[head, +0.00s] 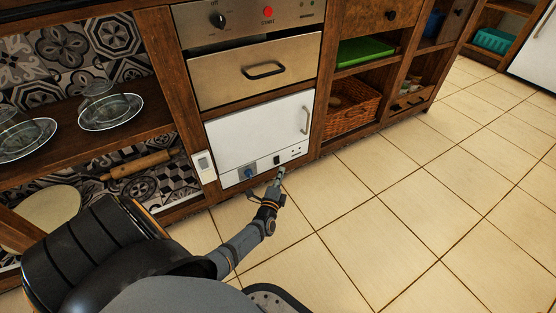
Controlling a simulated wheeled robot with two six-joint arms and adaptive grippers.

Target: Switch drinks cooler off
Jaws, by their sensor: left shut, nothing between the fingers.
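The drinks cooler (258,130) is a white-fronted unit built low into the wooden shelving, with a metal handle (305,120) at its right. A white strip runs along its bottom. On this strip are a blue knob (249,173), a small black switch (277,160) and small marks at the right. My left gripper (281,171) is shut and empty, with its tips at the strip's lower edge just below the black switch. I cannot tell if the tips touch the strip. The switch's position is too small to read. My right gripper is not in view.
A white box with a small display (204,165) sits on the post left of the cooler. Above is a drawer (256,74) under a panel with a dial and red button. A wicker basket (350,112) and green tray (364,51) stand right. The tiled floor (420,200) is clear.

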